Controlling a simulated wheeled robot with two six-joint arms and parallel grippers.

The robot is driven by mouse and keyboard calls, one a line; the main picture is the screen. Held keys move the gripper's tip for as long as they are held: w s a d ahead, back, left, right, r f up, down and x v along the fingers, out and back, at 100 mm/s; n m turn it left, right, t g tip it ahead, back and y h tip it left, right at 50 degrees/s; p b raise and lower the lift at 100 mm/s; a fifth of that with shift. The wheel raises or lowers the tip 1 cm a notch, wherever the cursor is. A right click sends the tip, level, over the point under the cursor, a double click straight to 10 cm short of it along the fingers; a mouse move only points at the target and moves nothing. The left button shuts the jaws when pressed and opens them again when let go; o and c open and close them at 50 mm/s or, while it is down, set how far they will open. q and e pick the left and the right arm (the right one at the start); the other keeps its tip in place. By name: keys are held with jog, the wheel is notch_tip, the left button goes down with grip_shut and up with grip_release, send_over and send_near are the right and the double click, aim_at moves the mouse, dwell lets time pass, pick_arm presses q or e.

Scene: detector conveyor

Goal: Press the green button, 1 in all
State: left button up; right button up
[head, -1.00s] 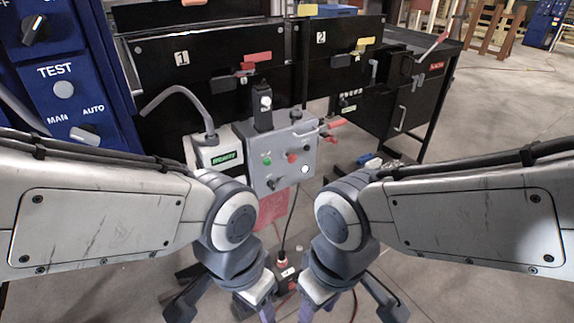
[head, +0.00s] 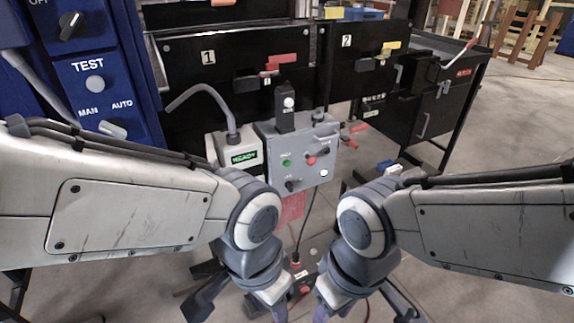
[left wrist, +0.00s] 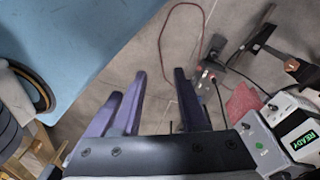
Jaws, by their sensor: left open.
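The green button (head: 286,162) is on the front of a grey control box (head: 268,172), left of a red knob (head: 311,160). The box and its green button (left wrist: 259,145) also show at the lower right of the left wrist view. My left gripper (left wrist: 160,73) is open and empty over the floor, its purple fingers apart and away from the box. In the head view only part of my left gripper (head: 279,311) shows at the bottom edge. My right gripper (head: 322,312) is beside it, its fingertips cut off by the frame. Neither gripper touches the button.
A pale unit with a green READY display (head: 244,158) stands left of the box. Black panels numbered 1 (head: 208,57) and 2 (head: 347,41) stand behind. A blue cabinet (head: 140,90) with switches is at the left. Cables lie on the floor below; space before the box looks clear.

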pick_arm(q)
grip_shut()
dwell(1.5)
